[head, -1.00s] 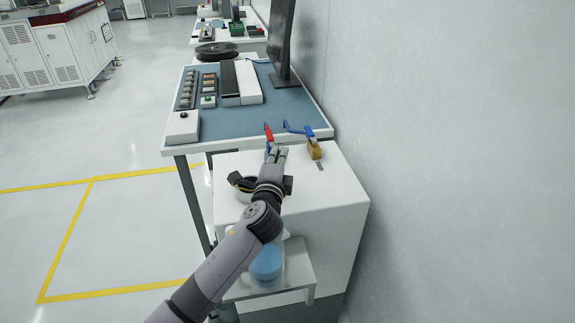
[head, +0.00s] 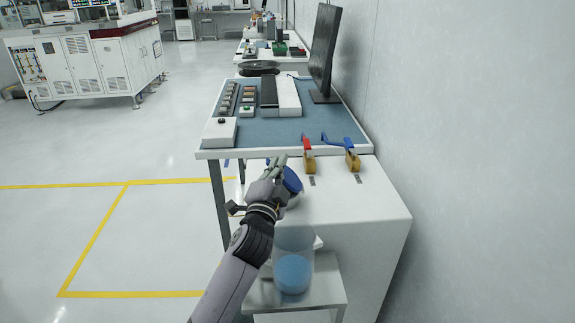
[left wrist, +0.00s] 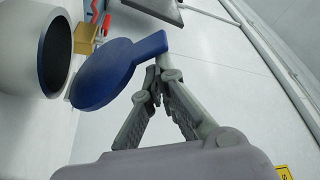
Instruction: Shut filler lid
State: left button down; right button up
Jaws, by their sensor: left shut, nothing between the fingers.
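The round blue filler lid (head: 292,179) stands open and tilted on top of the white box (head: 345,205). In the left wrist view the lid (left wrist: 98,76) is a blue disc with a tab, apart from the dark mouth of the white filler neck (left wrist: 58,52). My left gripper (head: 279,162) is at the lid's left side in the head view. In the left wrist view its fingertips (left wrist: 160,76) are together and empty, close beside the lid's tab; I cannot tell whether they touch it. The arm hides part of the neck. My right gripper is not in view.
Two valves, one with a red handle (head: 306,143) and one with a blue handle (head: 340,140), stand behind the lid. A workbench (head: 262,125) with a monitor (head: 325,50) is beyond. A container with blue contents (head: 293,273) sits on a shelf (head: 325,287) in front. The wall is close at right.

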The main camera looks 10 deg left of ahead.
pick_arm(q)
jog(key=shift+s+a+f, duration=0.15)
jog(key=shift+a+f, duration=0.2)
jog(key=shift+a, duration=0.1)
dwell(0.3)
